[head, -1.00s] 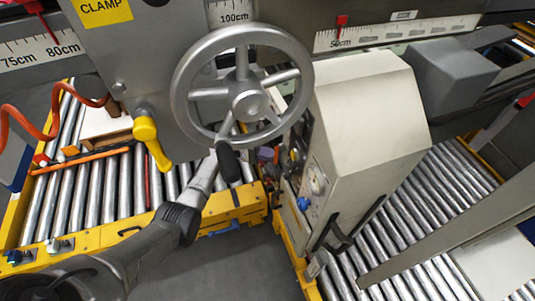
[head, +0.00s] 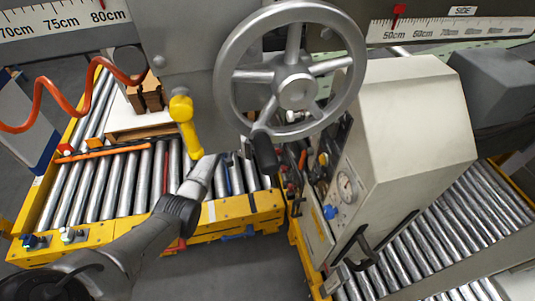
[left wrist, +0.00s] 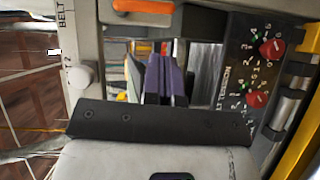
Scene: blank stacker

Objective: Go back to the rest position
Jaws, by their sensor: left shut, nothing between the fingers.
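My left arm comes in from the lower left in the head view. Its far end, towards my left gripper, reaches up between the yellow clamp lever (head: 184,118) and the handwheel's black handle (head: 264,152); the fingertips cannot be made out there. In the left wrist view my left gripper (left wrist: 164,72) shows as dark, purplish fingers close together, shut and empty, above a black plate. The grey handwheel (head: 297,88) stands to the right of the arm's end, with a gap between arm and handle. My right gripper is in neither view.
A beige machine housing (head: 405,140) with a gauge stands at right. A roller conveyor (head: 120,190) with a yellow frame lies at left, carrying brown blocks on a pale board. An orange coiled hose (head: 70,87) hangs there. Red knobs (left wrist: 272,48) on a black panel are right in the wrist view.

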